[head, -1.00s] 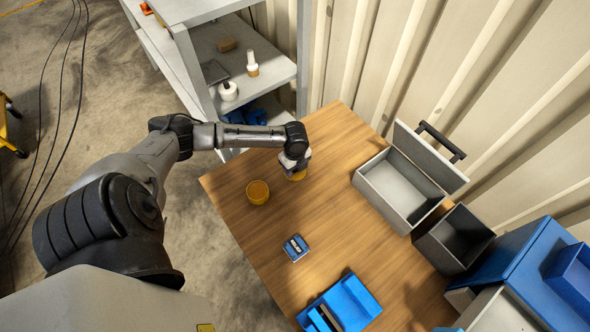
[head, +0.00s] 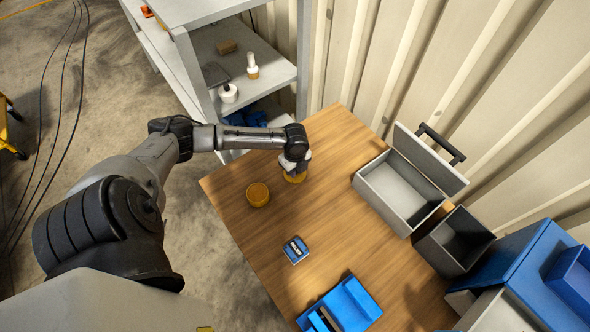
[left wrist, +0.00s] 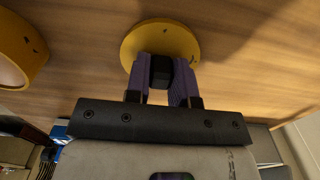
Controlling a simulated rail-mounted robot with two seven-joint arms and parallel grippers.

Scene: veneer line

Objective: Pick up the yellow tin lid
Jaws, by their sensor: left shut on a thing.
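The yellow tin lid (left wrist: 160,38) is a round yellow disc at the top middle of the left wrist view, with the wooden table behind it. In the head view its yellow edge (head: 295,178) shows just below my left gripper (head: 296,166), which hides most of it. The fingers of my left gripper (left wrist: 162,72) are shut on the lid in the left wrist view. Whether the lid touches the table is hard to tell. A round yellow tin (head: 258,194) stands on the table beside it, also at the left edge of the left wrist view (left wrist: 18,50). My right gripper is not in view.
On the wooden table (head: 330,220) are a small blue box (head: 296,249), a blue tray (head: 355,302), an open grey box (head: 392,190) and a dark bin (head: 440,252). A grey shelf (head: 275,72) stands behind the left arm. The table's middle is clear.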

